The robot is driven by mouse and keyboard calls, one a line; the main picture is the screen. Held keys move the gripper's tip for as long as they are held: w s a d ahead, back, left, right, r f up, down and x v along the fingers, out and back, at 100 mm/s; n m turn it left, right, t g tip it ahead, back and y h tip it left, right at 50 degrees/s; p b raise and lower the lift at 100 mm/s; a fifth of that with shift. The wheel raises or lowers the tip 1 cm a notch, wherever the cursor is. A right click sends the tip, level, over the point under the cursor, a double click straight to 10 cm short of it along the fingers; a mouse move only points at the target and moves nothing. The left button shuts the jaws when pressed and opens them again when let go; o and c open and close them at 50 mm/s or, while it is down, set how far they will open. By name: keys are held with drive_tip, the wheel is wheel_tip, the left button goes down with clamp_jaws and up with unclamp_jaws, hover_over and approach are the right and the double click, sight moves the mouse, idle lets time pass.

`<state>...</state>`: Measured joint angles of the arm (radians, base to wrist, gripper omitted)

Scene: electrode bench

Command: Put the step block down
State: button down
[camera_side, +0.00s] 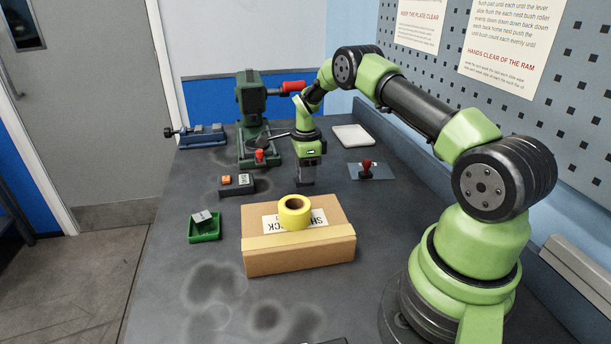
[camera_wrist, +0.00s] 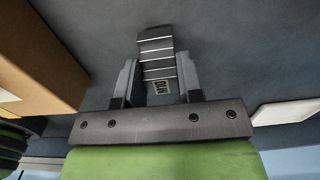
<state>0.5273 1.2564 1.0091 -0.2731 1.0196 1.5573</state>
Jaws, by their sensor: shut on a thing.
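The step block (camera_wrist: 157,50) is dark grey with pale lines across its steps and a small marking near my palm. In the wrist view it sits between my two fingers, and its far end sticks out past the fingertips. My gripper (camera_wrist: 158,78) is shut on it. In the side view my gripper (camera_side: 307,168) points down over the bench, behind the cardboard box. The block (camera_side: 306,183) shows only as a small dark shape at the fingertips, low over the bench top. I cannot tell whether it touches the bench.
The cardboard box (camera_side: 300,262) carries a yellow tape roll (camera_side: 295,214). A red-handled stamp (camera_side: 366,168) and white tray (camera_side: 353,136) lie right of my gripper. A green press (camera_side: 251,105), button box (camera_side: 237,185), green tray (camera_side: 206,235) and blue vise (camera_side: 203,136) are left.

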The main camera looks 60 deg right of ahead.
drive_tip(key=shift+f, duration=0.7)
drive_tip(key=shift+f, duration=0.15)
drive_tip(key=c, duration=0.8)
unclamp_jaws()
